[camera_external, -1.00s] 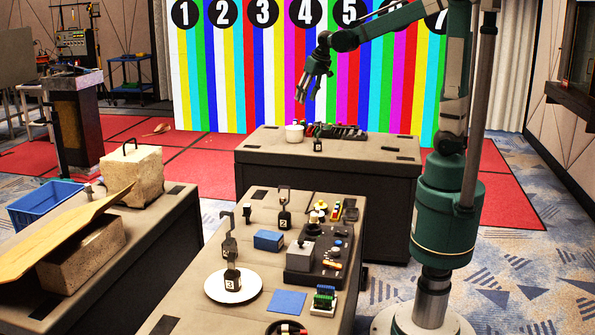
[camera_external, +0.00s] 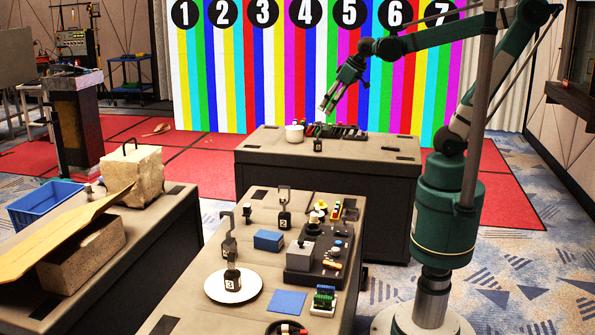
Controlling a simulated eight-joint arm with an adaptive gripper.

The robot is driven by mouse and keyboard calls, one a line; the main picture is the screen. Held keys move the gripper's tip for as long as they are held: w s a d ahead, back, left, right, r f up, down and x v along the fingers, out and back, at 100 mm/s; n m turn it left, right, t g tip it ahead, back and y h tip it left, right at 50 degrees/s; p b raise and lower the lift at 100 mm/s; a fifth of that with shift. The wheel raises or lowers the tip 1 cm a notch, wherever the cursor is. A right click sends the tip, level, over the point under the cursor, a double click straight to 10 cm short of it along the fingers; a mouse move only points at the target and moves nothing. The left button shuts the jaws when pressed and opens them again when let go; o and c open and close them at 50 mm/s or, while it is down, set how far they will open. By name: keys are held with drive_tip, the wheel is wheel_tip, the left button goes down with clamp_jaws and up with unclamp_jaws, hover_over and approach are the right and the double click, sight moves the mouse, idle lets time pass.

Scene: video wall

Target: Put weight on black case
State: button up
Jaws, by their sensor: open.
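My gripper (camera_external: 327,104) is open and empty, above the far table, pointing down and left. A low black case or tray (camera_external: 350,132) with small items is on the far table, below my gripper in the picture. I cannot tell which is the task's case.
A stone block with a black handle (camera_external: 134,180) and a tilted wooden board (camera_external: 60,238) occupy the left table. A blue block (camera_external: 269,240), a blue square (camera_external: 287,302) and small electronics crowd the middle table.

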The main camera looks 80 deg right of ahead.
drive_tip(key=s+a+f+n+t+y, duration=0.1)
drive_tip(key=s+a+f, duration=0.3)
drive_tip(key=s+a, duration=0.4)
drive_tip(key=shift+s+f+n, duration=0.25)
drive_tip(key=shift+s+n, duration=0.55)
drive_tip(key=shift+s, duration=0.1)
